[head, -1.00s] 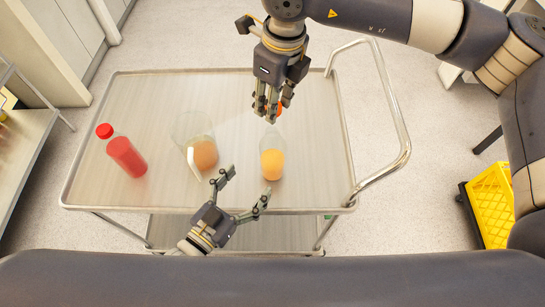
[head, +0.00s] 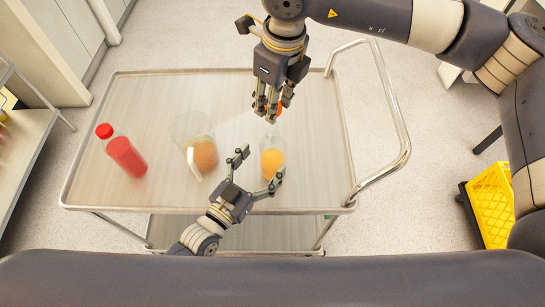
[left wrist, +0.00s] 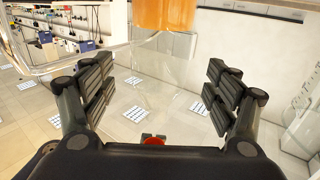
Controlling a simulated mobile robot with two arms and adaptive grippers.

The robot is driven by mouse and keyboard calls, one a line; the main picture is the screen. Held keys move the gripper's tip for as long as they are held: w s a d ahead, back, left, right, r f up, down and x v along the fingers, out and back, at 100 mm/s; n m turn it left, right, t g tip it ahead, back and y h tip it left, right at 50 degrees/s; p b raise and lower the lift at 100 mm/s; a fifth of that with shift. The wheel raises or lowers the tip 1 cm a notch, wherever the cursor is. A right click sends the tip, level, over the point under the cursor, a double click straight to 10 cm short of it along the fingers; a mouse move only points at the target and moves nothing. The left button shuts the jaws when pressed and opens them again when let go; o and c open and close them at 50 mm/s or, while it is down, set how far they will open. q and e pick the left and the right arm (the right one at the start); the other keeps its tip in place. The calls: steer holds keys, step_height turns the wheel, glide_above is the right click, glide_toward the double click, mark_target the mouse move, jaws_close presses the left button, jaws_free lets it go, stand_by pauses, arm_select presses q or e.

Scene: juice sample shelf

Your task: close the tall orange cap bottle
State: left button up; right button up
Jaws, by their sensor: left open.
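The tall bottle (head: 272,163) of orange juice stands on the cart, right of centre. It shows at the top of the left wrist view, partly cut off, with its orange juice (left wrist: 165,12). My left gripper (head: 258,166) is open, one finger on each side of the bottle's near side, not closed on it. It is also open in the left wrist view (left wrist: 160,82). My right gripper (head: 272,108) points down above the bottle, its fingers closed around the orange cap (head: 279,108). The fingers partly hide the cap; whether it touches the bottle's neck is unclear.
On the metal cart (head: 120,85), a clear container (head: 196,145) with orange-brown contents is left of the bottle. A red bottle (head: 125,155) with a red cap stands farther left. The cart's handle (head: 395,110) and a yellow crate (head: 492,205) are at the right. The cart's back left is clear.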

mark_target(272, 150)
arm_select(q)
steer(key=shift+x, duration=2.5)
steer(key=c, duration=1.6)
arm_select(e)
steer(key=shift+f, duration=2.5)
steer(key=shift+f, duration=0.1)
steer(key=shift+f, duration=0.8)
steer(key=shift+f, duration=0.55)
